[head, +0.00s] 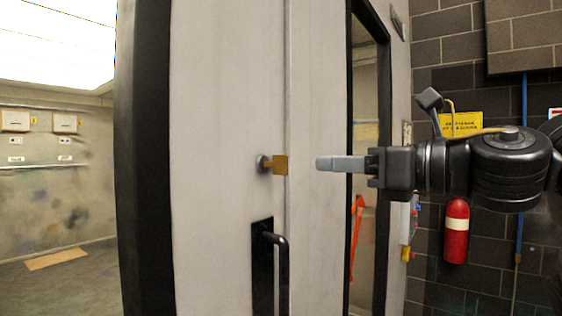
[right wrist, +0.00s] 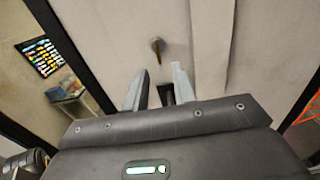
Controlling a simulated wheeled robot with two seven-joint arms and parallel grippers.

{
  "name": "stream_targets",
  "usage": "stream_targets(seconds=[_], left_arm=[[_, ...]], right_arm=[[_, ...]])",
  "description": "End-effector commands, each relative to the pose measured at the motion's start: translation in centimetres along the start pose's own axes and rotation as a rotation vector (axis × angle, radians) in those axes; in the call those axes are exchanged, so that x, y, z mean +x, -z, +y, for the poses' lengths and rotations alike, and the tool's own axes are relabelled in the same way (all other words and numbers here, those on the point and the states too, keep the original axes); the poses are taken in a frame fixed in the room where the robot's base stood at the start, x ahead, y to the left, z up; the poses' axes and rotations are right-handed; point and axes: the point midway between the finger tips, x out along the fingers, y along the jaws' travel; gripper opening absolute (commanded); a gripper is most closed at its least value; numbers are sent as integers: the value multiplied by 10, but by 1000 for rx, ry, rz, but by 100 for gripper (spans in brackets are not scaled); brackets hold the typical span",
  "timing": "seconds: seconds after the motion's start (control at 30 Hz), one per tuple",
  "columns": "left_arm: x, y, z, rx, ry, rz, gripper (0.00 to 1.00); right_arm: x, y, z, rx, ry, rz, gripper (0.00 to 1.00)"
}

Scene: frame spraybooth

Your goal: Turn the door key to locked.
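The door key (head: 279,165) is a small brass piece in a round grey lock on the light grey door (head: 225,120). It also shows in the right wrist view (right wrist: 157,54), just beyond my fingertips. My right gripper (head: 322,163) is level with the key and a short gap to its right in the head view. In the right wrist view its two fingers (right wrist: 157,76) stand apart with nothing between them. A black door handle (head: 278,245) is below the key. My left gripper is in neither view.
A black-framed window (head: 367,160) is right of the lock. A red fire extinguisher (head: 456,232) and a yellow sign (head: 461,124) are on the dark block wall at right. The space between my right gripper and the key is clear.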

Motion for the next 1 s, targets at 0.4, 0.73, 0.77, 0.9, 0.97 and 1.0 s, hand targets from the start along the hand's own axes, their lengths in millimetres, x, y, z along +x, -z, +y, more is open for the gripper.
stream_targets(seconds=[0.4, 0.73, 0.77, 0.9, 0.97, 1.0], left_arm=[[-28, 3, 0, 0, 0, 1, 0], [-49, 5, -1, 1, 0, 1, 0], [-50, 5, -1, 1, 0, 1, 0], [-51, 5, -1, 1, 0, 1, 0], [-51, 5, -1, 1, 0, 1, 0], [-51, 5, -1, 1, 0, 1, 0]], right_arm=[[49, -5, 1, 9, -5, 0, 26], [99, -4, 0, 8, -3, -3, 26], [101, -3, 0, 7, -3, -2, 26], [107, -2, 0, 6, -1, -3, 26], [108, -2, 0, 5, -1, -3, 26], [108, -1, 0, 5, -1, -4, 26]])
